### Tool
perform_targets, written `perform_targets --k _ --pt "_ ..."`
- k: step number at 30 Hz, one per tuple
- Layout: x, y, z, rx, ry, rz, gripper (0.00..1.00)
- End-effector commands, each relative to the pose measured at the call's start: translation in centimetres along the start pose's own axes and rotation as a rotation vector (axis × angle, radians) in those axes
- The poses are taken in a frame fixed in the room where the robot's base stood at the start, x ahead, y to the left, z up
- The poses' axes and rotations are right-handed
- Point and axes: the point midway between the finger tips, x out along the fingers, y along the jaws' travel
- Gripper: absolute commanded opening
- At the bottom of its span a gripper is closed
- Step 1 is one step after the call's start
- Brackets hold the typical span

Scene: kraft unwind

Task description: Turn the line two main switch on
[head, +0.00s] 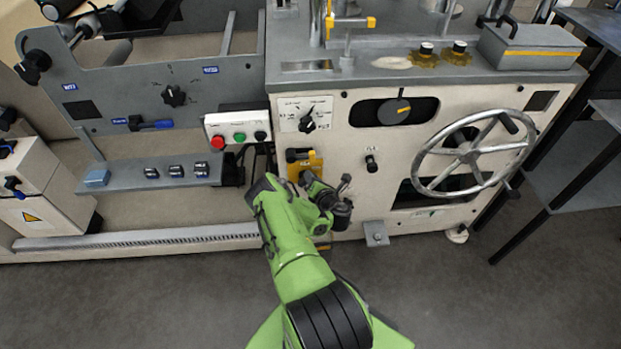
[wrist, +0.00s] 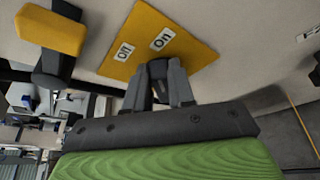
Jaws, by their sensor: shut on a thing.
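A yellow switch plate (head: 314,160) is on the cream front panel of the machine, and it also shows in the wrist view (wrist: 190,52). It carries a white OFF label (wrist: 123,51) and a white ON label (wrist: 162,38). My gripper (head: 306,178) is at the lower part of this plate. In the wrist view my gripper (wrist: 160,80) is shut on a small dark switch handle (wrist: 158,68) at the plate's lower edge. The fingers hide much of the handle, so I cannot tell its exact position. No line number is readable on the plate.
A black part with a yellow block (wrist: 50,32) stands out left of the plate in the wrist view. Red and green buttons (head: 238,138), a selector dial (head: 307,122) and a large handwheel (head: 470,155) are nearby. The floor in front is clear.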

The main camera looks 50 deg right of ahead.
Motion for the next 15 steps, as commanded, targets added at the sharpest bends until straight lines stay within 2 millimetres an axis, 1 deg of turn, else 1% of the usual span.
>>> perform_targets --k 15 --pt "0.2 -1.7 -0.5 0.449 0.0 0.186 0.0"
